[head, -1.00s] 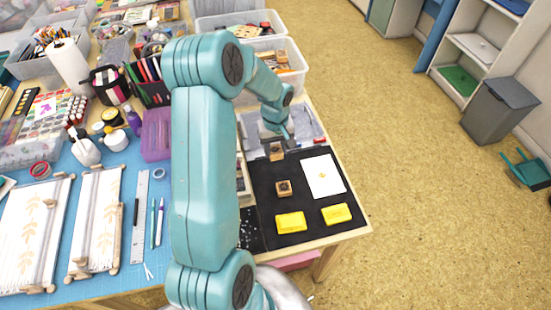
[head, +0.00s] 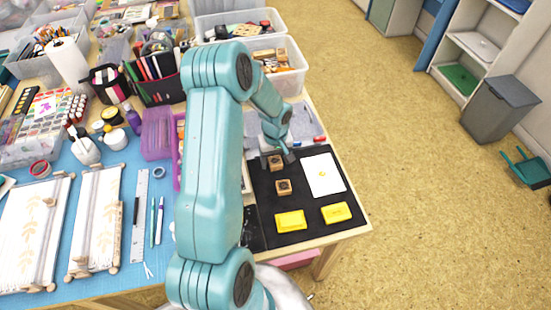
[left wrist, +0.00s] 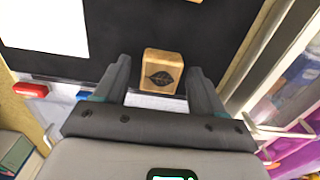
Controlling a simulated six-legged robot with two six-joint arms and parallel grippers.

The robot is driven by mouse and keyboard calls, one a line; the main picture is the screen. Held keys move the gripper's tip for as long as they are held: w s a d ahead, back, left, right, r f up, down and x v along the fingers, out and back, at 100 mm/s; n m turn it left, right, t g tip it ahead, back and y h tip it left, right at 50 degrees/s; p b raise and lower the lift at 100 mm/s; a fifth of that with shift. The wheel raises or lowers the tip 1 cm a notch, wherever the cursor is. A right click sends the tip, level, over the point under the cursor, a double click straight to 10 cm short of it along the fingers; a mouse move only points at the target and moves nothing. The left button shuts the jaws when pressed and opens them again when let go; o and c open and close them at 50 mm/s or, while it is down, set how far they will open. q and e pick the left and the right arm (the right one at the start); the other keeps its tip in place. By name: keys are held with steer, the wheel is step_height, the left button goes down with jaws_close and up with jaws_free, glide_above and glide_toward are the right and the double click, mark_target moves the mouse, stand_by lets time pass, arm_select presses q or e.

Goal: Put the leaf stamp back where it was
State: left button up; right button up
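The leaf stamp (left wrist: 162,72) is a small wooden block with a dark leaf on its top. It sits on the black mat (head: 262,205), and it also shows in the head view (head: 276,163). My left gripper (left wrist: 159,75) is open, with one finger on each side of the stamp and a narrow gap on both sides. In the head view the left gripper (head: 283,158) is at the stamp's far side. A second wooden stamp (head: 283,187) stands nearer on the mat. My right gripper is out of view.
Two yellow inkpads (head: 290,221) (head: 336,213) lie at the mat's near edge. A grey tray (head: 304,124) and a red item (head: 320,139) are behind the mat. Clear containers crowd the back.

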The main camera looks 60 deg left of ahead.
mark_target(276, 161)
arm_select(q)
steer(key=shift+s+r, duration=0.1)
steer(key=shift+r, duration=0.05)
steer(key=shift+r+p, duration=0.2)
steer(key=shift+p, duration=0.15)
steer(key=shift+r, duration=0.4)
step_height(276, 161, up, 11)
steer(key=b, duration=0.1)
steer(key=shift+b, duration=0.3)
steer(key=shift+d, duration=0.1)
